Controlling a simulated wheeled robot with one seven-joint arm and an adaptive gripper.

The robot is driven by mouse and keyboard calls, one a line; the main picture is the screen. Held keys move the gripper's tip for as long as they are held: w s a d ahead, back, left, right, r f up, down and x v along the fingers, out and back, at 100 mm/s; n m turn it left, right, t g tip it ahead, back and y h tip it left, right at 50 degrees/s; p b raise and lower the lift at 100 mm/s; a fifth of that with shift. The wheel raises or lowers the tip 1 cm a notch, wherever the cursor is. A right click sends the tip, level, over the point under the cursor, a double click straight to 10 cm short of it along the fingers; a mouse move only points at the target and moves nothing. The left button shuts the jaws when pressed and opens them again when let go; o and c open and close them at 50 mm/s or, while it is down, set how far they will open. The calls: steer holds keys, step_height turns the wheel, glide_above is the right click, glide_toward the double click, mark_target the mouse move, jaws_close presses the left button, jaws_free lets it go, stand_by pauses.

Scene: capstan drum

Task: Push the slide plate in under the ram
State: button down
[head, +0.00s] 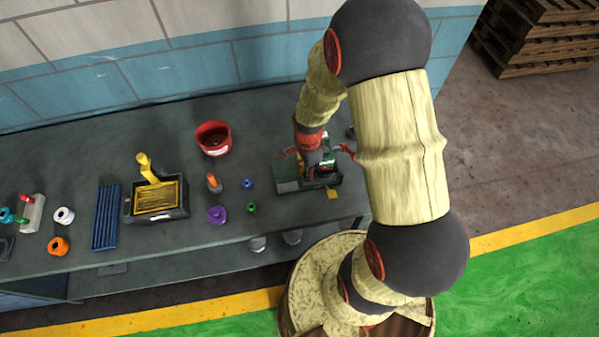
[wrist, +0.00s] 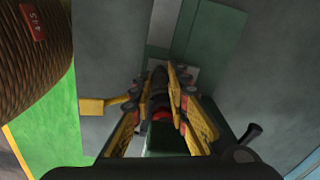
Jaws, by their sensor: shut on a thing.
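A green press (head: 285,173) stands near the bench's right end. My gripper (head: 310,168) is over it and hides much of its middle, including the ram. In the wrist view my gripper (wrist: 158,85) is shut on a dark piece (wrist: 157,78) between its fingertips. A red part (wrist: 161,114) shows between the fingers. I cannot tell whether the held piece belongs to the slide plate. A yellow tab (head: 332,194) sticks out at the press's front; it also shows left of the fingers in the wrist view (wrist: 92,106). The slide plate itself is not clearly visible.
A red lever (head: 346,150) stands out on the press's right. The wall runs behind the bench (head: 100,165).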

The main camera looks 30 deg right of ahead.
steer(key=shift+d, duration=0.1)
steer(key=c, duration=2.2)
jaws_free()
steer(key=shift+o, duration=1.4)
steer(key=shift+d, duration=0.25)
steer(key=shift+o, duration=1.2)
steer(key=shift+a, duration=0.15)
step_height(320, 180, up, 12)
